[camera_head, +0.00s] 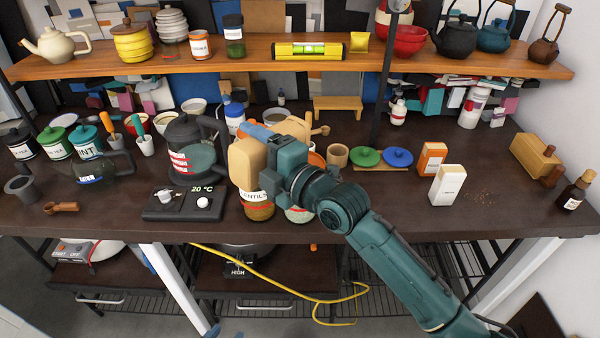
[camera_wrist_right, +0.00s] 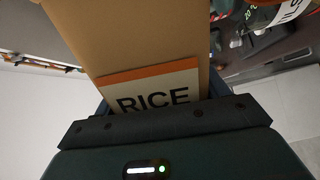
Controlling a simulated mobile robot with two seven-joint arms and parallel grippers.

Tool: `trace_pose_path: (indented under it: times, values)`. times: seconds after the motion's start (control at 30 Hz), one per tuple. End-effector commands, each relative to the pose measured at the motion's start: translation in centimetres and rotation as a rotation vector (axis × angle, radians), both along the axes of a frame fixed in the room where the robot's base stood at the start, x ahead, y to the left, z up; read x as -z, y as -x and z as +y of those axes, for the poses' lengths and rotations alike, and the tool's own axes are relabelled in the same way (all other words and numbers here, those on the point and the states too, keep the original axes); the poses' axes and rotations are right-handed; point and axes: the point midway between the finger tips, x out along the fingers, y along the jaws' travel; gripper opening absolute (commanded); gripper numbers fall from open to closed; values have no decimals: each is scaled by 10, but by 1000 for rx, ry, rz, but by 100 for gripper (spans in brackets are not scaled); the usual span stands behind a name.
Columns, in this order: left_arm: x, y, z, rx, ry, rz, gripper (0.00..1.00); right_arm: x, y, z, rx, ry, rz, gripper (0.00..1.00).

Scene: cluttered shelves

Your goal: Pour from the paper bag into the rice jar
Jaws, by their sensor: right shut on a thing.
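My right gripper (camera_head: 268,166) is shut on a tan paper bag (camera_head: 246,162). It holds the bag above the front of the counter. In the right wrist view the bag (camera_wrist_right: 150,40) fills the middle and carries an orange-edged label reading RICE. A jar labelled LENTILS (camera_head: 258,210) stands just below the bag. A second jar (camera_head: 299,214) stands to its right, mostly hidden by my right gripper, so I cannot read its label. I cannot tell which jar is the rice jar. Small blue tips at the bottom edge look like my left gripper (camera_head: 226,333), mostly cut off.
A shelf (camera_head: 250,55) runs above.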

Motion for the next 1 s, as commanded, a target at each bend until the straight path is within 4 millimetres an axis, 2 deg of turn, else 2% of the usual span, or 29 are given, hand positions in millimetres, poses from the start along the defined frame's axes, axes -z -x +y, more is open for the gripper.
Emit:
trace_pose_path:
  times: [1.0]
  values:
    - [-2, 1, 2, -5, -5, 9, 36, -7, -3, -3, 0, -44, 46, 41]
